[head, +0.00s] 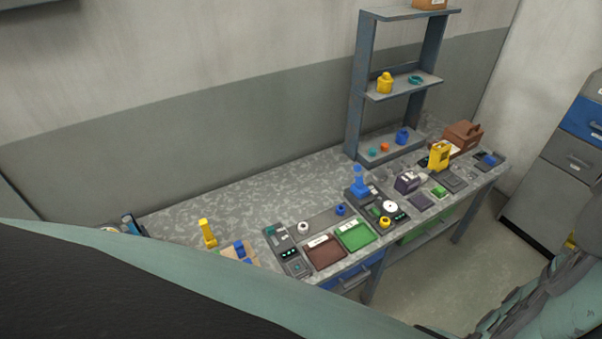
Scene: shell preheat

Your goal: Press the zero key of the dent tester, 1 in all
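The workbench (255,185) is seen from above at a distance, and its devices are small. A grey console (281,240) with small dark displays and keys stands at the front middle. Farther right, a dark grey unit with a blue upright part (360,182) has a white round dial (390,206) and a yellow knob (385,222) beside it. I cannot tell which of these is the dent tester, and no zero key can be read. My gripper does not show. Large dark and teal parts of my body cover the lower left, and a jointed teal part fills the lower right.
A brown tray (324,254) and a green tray (356,237) lie at the bench's front. A yellow device (439,156) and a brown case (463,136) stand to the right. A shelf rack (357,80) rises behind. The bench's back left is clear.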

